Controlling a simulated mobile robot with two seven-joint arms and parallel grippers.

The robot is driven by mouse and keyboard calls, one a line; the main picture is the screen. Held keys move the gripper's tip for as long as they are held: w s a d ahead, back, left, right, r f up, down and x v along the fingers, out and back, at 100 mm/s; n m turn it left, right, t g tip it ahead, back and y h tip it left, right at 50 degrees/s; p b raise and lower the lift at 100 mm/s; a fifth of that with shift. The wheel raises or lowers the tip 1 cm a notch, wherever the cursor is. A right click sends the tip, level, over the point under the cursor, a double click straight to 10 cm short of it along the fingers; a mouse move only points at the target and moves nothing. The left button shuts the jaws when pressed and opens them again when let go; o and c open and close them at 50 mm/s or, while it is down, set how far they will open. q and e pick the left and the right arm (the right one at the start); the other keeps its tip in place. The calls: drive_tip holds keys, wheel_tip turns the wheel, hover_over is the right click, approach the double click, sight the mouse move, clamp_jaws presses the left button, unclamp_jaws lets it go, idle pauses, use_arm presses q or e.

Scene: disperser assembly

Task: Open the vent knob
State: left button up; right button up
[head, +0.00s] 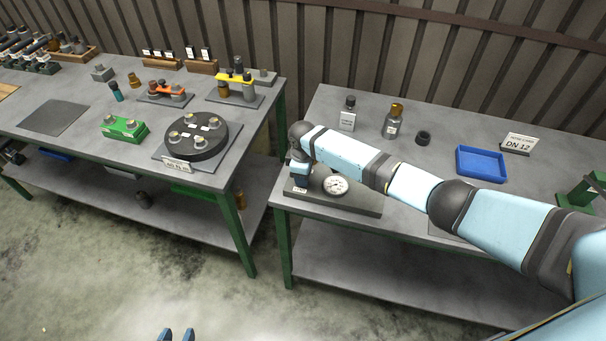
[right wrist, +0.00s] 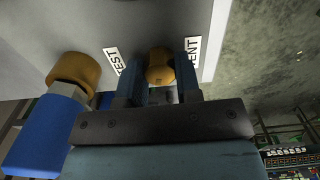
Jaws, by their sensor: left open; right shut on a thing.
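The vent knob (right wrist: 159,65) is a rounded brass-coloured knob in the right wrist view, between a "TEST" label (right wrist: 113,60) and a partly hidden label reading "ENT" (right wrist: 193,46). My right gripper (right wrist: 160,76) is shut on it, one blue finger on each side. In the head view my right gripper (head: 299,172) is at the left end of the grey test base (head: 350,202), beside a round white gauge (head: 335,186); the arm hides the knob there. My left gripper (head: 176,335) is open and empty at the bottom edge, away from the tables.
A brass-topped blue part (right wrist: 45,130) stands left of my right gripper in the wrist view. A round black fixture (head: 196,153) sits on the left table.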

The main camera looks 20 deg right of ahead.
drive_tip(key=shift+n, duration=0.9)
drive_tip(key=o, duration=0.9)
wheel_tip(320, 180, up, 14)
drive_tip(key=shift+f+b, duration=0.1)
drive_tip(key=shift+b, duration=0.55)
